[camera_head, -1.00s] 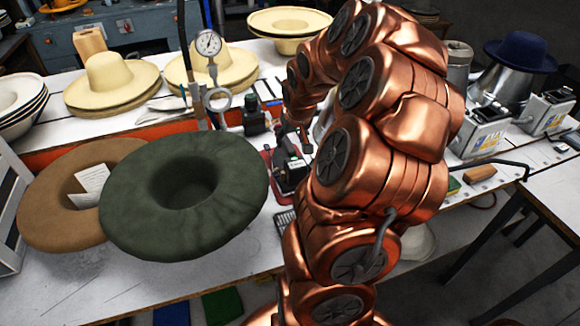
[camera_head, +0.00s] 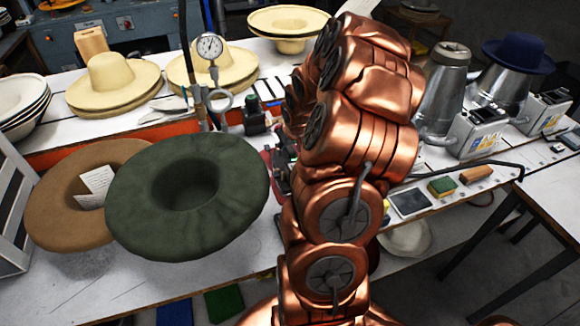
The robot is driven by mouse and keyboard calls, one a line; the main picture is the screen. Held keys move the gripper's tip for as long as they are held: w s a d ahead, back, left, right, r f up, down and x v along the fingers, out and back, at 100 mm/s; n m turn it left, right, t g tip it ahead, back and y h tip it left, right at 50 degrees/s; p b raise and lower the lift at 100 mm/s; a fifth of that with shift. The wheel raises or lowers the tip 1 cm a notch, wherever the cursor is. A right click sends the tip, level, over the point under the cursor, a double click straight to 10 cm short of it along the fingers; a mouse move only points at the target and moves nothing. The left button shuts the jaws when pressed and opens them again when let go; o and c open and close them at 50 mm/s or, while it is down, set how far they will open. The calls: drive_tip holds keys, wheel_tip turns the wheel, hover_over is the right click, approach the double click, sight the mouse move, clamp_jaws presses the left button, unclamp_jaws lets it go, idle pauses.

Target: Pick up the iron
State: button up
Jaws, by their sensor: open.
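My copper arm stands in the middle of the camera_head view, and its far end lies behind its own links. My gripper is hidden there, so its place relative to the iron does not show. A dark object with reddish edges (camera_head: 279,166) peeks out just left of my arm on the white table (camera_head: 240,262). It may be the iron, but most of it is covered and I cannot tell for sure.
A dark green hat (camera_head: 232,212) and a brown hat (camera_head: 60,219) lie left of my arm. A pressure gauge (camera_head: 210,46) stands behind them. Cream hats (camera_head: 118,75) fill the back. A sponge (camera_head: 442,187) and metal machines (camera_head: 480,132) are at right.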

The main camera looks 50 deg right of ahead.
drive_tip(key=shift+c, duration=0.3)
clamp_jaws()
idle(0.4)
